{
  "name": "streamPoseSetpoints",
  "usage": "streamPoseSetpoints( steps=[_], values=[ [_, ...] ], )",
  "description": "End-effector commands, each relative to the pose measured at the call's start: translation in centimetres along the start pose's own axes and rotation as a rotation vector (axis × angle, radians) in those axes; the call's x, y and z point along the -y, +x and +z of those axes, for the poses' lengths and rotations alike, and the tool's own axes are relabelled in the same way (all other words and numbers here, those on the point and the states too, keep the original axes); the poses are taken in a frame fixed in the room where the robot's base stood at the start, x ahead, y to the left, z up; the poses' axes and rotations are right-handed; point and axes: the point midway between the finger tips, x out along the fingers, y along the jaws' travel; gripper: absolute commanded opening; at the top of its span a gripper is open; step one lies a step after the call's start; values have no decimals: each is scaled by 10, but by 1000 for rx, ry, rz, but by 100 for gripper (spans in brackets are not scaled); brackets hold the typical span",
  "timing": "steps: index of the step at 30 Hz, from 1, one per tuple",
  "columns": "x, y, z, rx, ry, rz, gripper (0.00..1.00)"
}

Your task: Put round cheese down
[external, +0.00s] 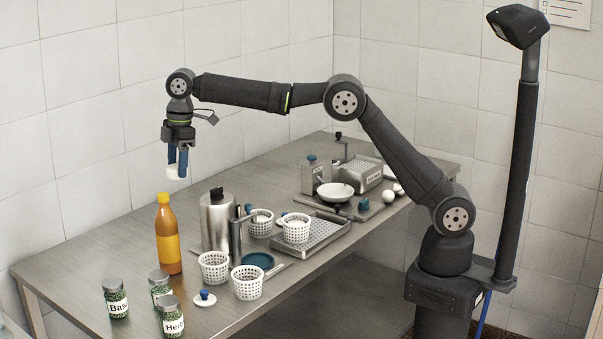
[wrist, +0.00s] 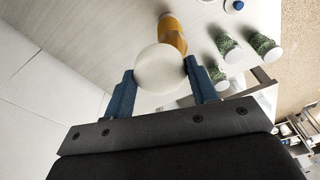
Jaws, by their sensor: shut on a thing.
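The round cheese (wrist: 160,68) is a pale white disc between the two blue fingers of my gripper (wrist: 161,82) in the wrist view. My gripper (external: 177,162) is shut on it. In the external view the cheese (external: 172,171) shows as a small white shape at the fingertips, partly hidden by them. My gripper holds it well above the steel table (external: 110,248), over its far left part, higher than the orange bottle's top.
An orange bottle (external: 168,240) stands below and in front of my gripper. A steel canister (external: 217,222), several perforated white baskets (external: 214,268) and a metal tray (external: 325,232) crowd the middle. Herb jars (external: 116,300) stand front left. The table's back left is clear.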

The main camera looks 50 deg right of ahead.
Motion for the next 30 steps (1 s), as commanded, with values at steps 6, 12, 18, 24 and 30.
streamPoseSetpoints(
  steps=[6,12,18,24,30],
  values=[
    [55,2,-43,-2,-153,-18,29],
    [64,23,-66,-2,-173,-20,29],
    [59,52,-84,-2,-149,-17,29],
    [55,99,-106,-2,-115,-13,29],
    [54,148,-125,-4,-76,-7,29]
  ],
)
